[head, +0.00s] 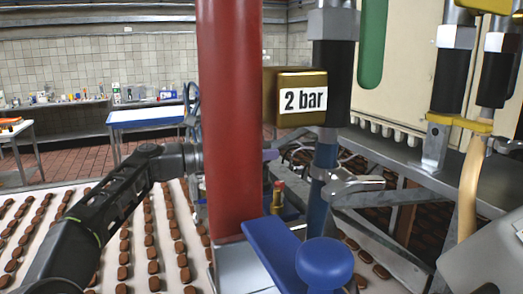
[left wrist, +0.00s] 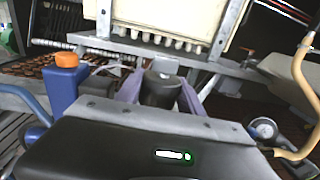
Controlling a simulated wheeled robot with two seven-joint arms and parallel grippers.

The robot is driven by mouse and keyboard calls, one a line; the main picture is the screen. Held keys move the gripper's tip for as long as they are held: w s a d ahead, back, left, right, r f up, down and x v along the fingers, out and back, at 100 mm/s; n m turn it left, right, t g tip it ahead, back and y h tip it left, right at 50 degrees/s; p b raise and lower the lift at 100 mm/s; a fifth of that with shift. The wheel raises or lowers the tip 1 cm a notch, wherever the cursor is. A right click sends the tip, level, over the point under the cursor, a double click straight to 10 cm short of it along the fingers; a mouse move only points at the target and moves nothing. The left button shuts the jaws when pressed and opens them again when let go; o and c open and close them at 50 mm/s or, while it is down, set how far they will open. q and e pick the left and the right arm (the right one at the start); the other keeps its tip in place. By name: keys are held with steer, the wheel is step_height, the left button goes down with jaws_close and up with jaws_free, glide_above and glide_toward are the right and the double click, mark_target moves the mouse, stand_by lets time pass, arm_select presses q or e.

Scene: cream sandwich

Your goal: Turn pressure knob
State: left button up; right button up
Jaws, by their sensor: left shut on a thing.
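The pressure knob (left wrist: 161,90), a dark grey round cap, is in the middle of the left wrist view. The purple fingers of my left gripper (left wrist: 160,84) stand on either side of it and are shut on it. In the head view my left arm reaches in from the left and passes behind the red column. Only a purple fingertip of the left gripper (head: 270,154) shows past the column's right edge; the knob is hidden there. A gold block with a "2 bar" label (head: 303,98) is above and right of that fingertip. My right gripper is not in view.
The thick red column (head: 228,120) blocks the middle of the head view. A blue round-topped part (head: 323,262) stands low in front. A conveyor with rows of brown biscuits (head: 105,250) runs at left.

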arm_select(q)
steer(key=shift+f+g, duration=0.15)
steer(key=shift+g, duration=0.15)
steer(key=o, duration=1.4)
steer(key=shift+s+a, duration=0.15)
steer(key=shift+a, duration=0.45)
steer(key=b+v, duration=0.1)
steer(key=v, duration=0.5)
steer(key=shift+a+b, duration=0.3)
steer(key=shift+b, duration=0.1)
steer(key=shift+s, duration=0.1)
